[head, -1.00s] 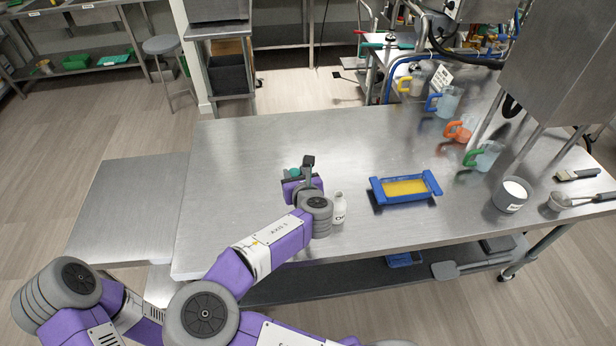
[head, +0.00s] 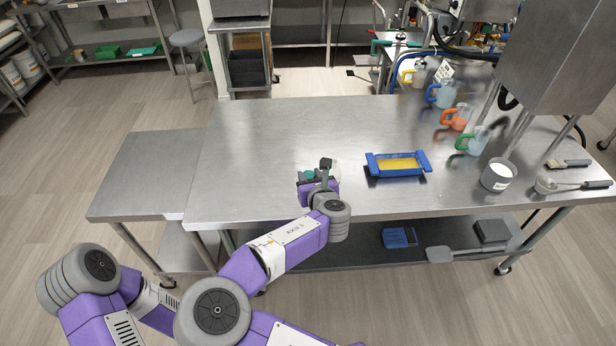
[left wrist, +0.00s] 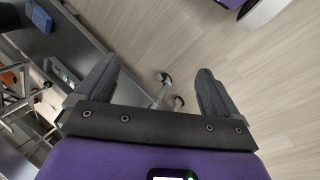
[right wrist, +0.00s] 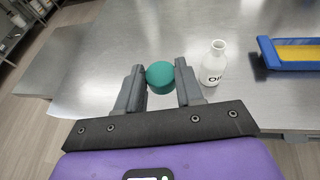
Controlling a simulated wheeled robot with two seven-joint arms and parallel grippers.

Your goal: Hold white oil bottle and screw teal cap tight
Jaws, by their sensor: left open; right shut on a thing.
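The teal cap (right wrist: 161,77) is between the fingers of my right gripper (right wrist: 160,84), which is shut on it. In the head view the cap (head: 309,174) shows beside my right gripper (head: 315,173), over the front part of the steel table. The white oil bottle (right wrist: 214,63) stands upright and uncapped on the table, just right of the cap and apart from it. In the head view the bottle is mostly hidden behind my right gripper. My left gripper (left wrist: 154,88) is open and empty, above the floor, and is out of the head view.
A blue tray (head: 398,165) with a yellow fill stands right of the bottle. Several handled jugs, a white-filled pot (head: 497,174) and a ladle (head: 572,185) stand farther right. The left and middle of the steel table (head: 250,150) are clear. A lower side table (head: 145,175) adjoins at left.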

